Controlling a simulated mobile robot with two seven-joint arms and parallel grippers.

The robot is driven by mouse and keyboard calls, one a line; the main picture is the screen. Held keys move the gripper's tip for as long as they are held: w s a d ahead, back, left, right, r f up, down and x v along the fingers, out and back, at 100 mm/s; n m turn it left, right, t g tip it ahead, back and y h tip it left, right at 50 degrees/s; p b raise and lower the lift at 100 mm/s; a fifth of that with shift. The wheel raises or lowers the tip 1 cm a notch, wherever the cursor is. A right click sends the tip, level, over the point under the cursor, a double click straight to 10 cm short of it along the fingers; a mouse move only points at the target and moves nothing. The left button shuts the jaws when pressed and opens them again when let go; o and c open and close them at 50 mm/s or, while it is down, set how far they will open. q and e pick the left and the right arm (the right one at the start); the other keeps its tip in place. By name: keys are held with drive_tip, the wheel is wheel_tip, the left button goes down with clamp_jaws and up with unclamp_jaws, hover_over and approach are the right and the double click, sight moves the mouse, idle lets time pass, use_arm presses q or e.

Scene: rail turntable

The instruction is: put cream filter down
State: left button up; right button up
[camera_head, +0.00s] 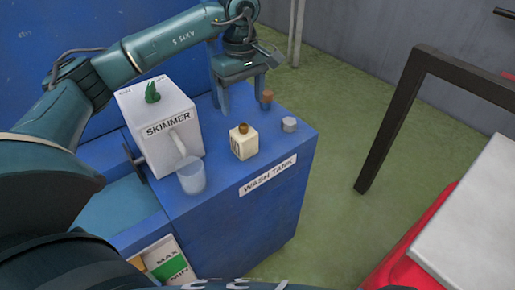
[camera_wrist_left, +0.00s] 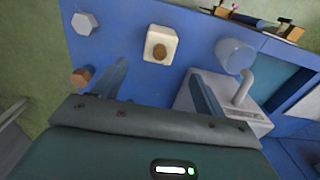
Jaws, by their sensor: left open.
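The cream filter (camera_head: 244,145) is a small cream block with a brown round top and dark lettering on its side. It stands upright on the blue wash tank (camera_head: 262,200), and shows in the left wrist view (camera_wrist_left: 152,41) too. My left gripper (camera_head: 243,104) is open and empty, with its fingers pointing down behind the filter in the head view. The fingers also show in the left wrist view (camera_wrist_left: 160,76), apart from each other, and the filter lies beyond them. I see no contact with the filter. My right gripper is not in view.
The white skimmer box (camera_head: 160,120) with a green knob stands left of the filter, with a clear cup (camera_head: 191,177) at its spout. A brown plug (camera_head: 266,97) and a grey hexagonal piece (camera_head: 289,125) stand to the right. A dark frame (camera_head: 400,115) is farther right.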

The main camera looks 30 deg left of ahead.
use_arm(q)
drive_tip(key=s+d+f+n+g+h, duration=0.1)
drive_tip(key=s+d+f+h, duration=0.25)
drive_tip(key=d, duration=0.55)
drive_tip(key=s+d+f+g+h, duration=0.1)
drive_tip(key=s+d+f+h, duration=0.2)
drive_tip(key=d, duration=0.6)
drive_tip(key=s+d+r+n+t+h, duration=0.2)
drive_tip(key=d+r+n+h, duration=0.1)
drive_tip(key=d+n+h, duration=0.4)
drive_tip(key=s+d+r+n+t+h, duration=0.2)
drive_tip(key=s+d+r+n+h, duration=0.1)
drive_tip(key=d+n+h, duration=0.4)
drive_tip(key=w+a+f+n+t+y, duration=0.3)
drive_tip(key=n+t, duration=0.4)
drive_tip(key=n, duration=0.6)
drive_tip(key=a+f+n+t+y, duration=0.3)
drive_tip(key=a+n+t+y, duration=0.2)
drive_tip(key=n+t, duration=0.5)
drive_tip(key=s+a+f+n+g+y, duration=0.3)
drive_tip(key=s+f+n+y, duration=0.1)
drive_tip(key=f+n, duration=0.4)
drive_tip(key=s+a+f+n+g+y, duration=0.3)
drive_tip(key=s+f+n+g+y, duration=0.1)
drive_tip(key=f+n, duration=0.4)
drive_tip(key=shift+s+n, duration=0.9)
drive_tip(key=shift+n, duration=0.1)
